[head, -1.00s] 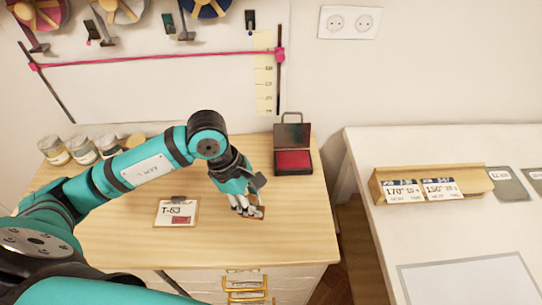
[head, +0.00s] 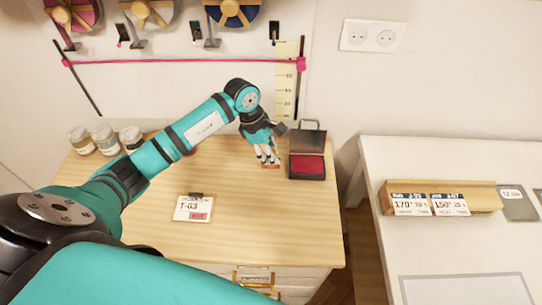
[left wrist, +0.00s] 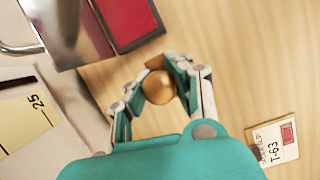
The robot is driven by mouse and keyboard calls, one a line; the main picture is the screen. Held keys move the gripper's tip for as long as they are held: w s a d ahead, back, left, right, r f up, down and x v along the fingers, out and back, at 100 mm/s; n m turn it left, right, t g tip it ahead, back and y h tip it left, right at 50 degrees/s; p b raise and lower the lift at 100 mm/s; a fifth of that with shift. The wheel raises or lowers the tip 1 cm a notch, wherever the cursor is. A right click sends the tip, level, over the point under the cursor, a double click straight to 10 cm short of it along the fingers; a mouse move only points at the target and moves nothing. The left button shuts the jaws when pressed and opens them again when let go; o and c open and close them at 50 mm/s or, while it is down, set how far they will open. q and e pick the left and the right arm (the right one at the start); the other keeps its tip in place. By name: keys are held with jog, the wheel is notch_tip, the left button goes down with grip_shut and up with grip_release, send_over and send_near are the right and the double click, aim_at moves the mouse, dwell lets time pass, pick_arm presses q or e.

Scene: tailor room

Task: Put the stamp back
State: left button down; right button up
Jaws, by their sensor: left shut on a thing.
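My left gripper (head: 267,159) is shut on the stamp, whose round wooden knob (left wrist: 158,87) shows between the fingers in the left wrist view. In the head view only a small reddish-brown part of the stamp (head: 271,167) shows under the fingertips, close to the table top; I cannot tell whether it touches. The open black ink pad box with its red pad (head: 306,166) stands just right of the gripper, and it also shows in the left wrist view (left wrist: 128,20). My right gripper is not in view.
A T-63 card with a red mark (head: 194,208) lies on the wooden table (head: 240,225). Several jars (head: 105,140) stand at the back left. A white table (head: 430,245) with a wooden card holder (head: 482,197) is at right. The wood around the card is clear.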

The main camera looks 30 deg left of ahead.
pick_arm(q)
notch_tip(320, 180, down, 3)
jog(key=shift+w+f+p, duration=0.1)
jog(key=shift+p, duration=0.85)
jog(key=shift+f, duration=0.15)
jog(key=shift+f, duration=0.15)
jog(key=shift+a+f+b, duration=0.1)
jog(key=shift+f+b, duration=0.05)
jog(key=shift+b, duration=0.2)
jog(key=c, duration=1.2)
grip_release()
